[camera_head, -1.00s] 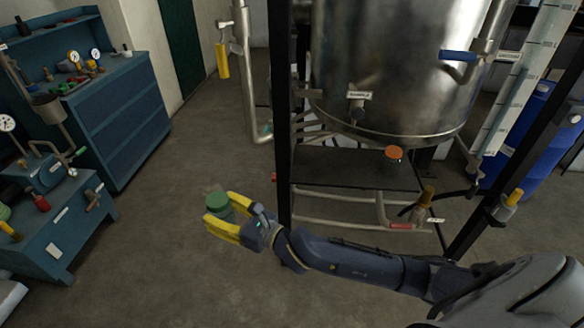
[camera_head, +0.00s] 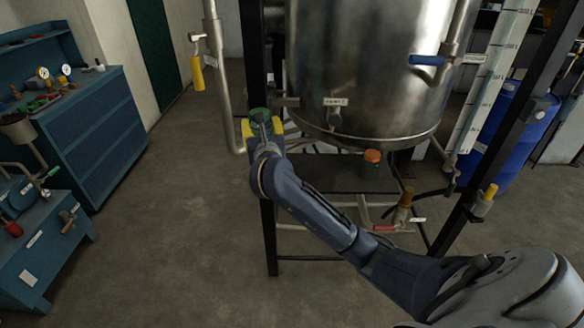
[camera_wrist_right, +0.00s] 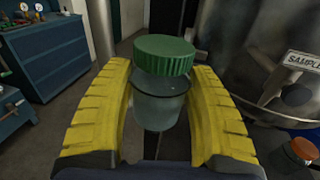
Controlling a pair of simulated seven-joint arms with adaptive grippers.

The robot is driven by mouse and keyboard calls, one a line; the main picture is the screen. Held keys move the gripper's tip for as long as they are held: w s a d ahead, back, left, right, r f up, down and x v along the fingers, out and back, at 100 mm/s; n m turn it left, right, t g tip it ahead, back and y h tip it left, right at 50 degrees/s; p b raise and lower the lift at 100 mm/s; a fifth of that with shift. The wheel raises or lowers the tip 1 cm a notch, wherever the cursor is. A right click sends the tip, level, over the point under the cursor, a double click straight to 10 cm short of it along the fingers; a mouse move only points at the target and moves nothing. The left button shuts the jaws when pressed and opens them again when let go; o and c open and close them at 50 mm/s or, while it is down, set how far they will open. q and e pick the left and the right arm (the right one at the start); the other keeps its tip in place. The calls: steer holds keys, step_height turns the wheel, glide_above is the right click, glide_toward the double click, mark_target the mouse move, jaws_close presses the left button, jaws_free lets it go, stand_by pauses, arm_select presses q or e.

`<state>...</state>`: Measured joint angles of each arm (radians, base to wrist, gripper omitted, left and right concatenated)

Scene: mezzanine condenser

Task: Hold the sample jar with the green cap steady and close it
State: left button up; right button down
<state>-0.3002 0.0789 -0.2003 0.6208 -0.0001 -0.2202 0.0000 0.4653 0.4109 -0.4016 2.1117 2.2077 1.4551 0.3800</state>
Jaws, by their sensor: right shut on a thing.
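The sample jar (camera_wrist_right: 160,108) is a clear greenish-grey vessel between the yellow fingers of my right gripper (camera_wrist_right: 160,120), which is shut on it. Its ridged green cap (camera_wrist_right: 164,52) shows above the jar's mouth in the right wrist view. The dark round top of the jar is visible below the cap. I cannot tell whether the cap touches the rim. In the head view my right gripper (camera_head: 263,130) holds the jar in front of the black frame post, left of the steel tank, with the green cap (camera_head: 259,114) up. My left gripper is not in view.
The steel tank (camera_head: 375,70) stands right of the jar, with a labelled sample valve (camera_head: 335,116) and an orange knob (camera_head: 372,155) below. A black post (camera_head: 268,215) is close to the gripper. Blue workbenches (camera_head: 95,125) stand left. Floor between is clear.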

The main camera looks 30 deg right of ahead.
steer(key=w+d+m+g+h, duration=0.2)
steer(key=w+d+h, duration=0.1)
steer(key=d, duration=0.4)
steer(key=w+d+m+g+h, duration=0.2)
steer(key=w+d+h, duration=0.1)
steer(key=d, duration=0.5)
steer(key=shift+w+f+m, duration=0.2)
steer(key=shift+w+m, duration=0.1)
steer(key=shift+w, duration=0.45)
steer(key=shift+f, duration=0.1)
step_height(320, 180, down, 16)
steer(key=shift+r, duration=0.25)
steer(key=shift+f, duration=2.15)
steer(key=shift+f, duration=0.2)
